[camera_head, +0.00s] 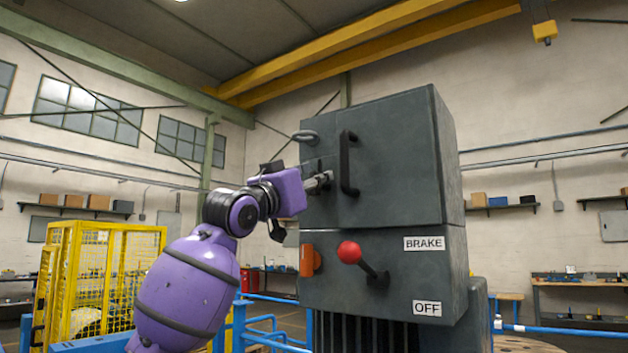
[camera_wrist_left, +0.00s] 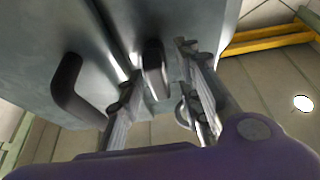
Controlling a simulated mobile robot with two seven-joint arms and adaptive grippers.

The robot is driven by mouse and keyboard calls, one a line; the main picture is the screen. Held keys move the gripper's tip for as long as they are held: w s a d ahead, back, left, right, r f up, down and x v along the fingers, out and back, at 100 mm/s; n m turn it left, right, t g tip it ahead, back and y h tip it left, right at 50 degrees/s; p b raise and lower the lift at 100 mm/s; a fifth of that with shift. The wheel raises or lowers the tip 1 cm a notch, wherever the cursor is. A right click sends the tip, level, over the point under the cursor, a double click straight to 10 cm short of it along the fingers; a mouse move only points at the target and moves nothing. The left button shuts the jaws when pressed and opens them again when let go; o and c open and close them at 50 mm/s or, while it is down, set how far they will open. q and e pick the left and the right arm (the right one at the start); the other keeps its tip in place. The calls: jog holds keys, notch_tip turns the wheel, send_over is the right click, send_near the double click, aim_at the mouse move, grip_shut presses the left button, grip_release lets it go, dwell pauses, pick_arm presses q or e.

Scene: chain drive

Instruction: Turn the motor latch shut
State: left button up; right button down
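The motor latch (camera_wrist_left: 153,62) is a dark, upright, rounded piece on the grey cabinet, seen in the left wrist view. My left gripper (camera_wrist_left: 158,72) is open, with one finger on each side of the latch. I cannot tell whether either finger touches it. In the head view my left gripper (camera_head: 324,181) is at the upper left of the cabinet front, beside the black bar handle (camera_head: 348,163), and it hides most of the latch. The handle also shows in the wrist view (camera_wrist_left: 68,88), left of the fingers. My right gripper is not in view.
The grey cabinet (camera_head: 385,215) has a grey ring (camera_head: 305,136) at its upper left. Below are an orange piece (camera_head: 311,260) and a lever with a red knob (camera_head: 349,252), beside the BRAKE and OFF labels. A yellow cage (camera_head: 90,265) and blue rails (camera_head: 275,298) stand behind.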

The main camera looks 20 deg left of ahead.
pick_arm(q)
grip_shut()
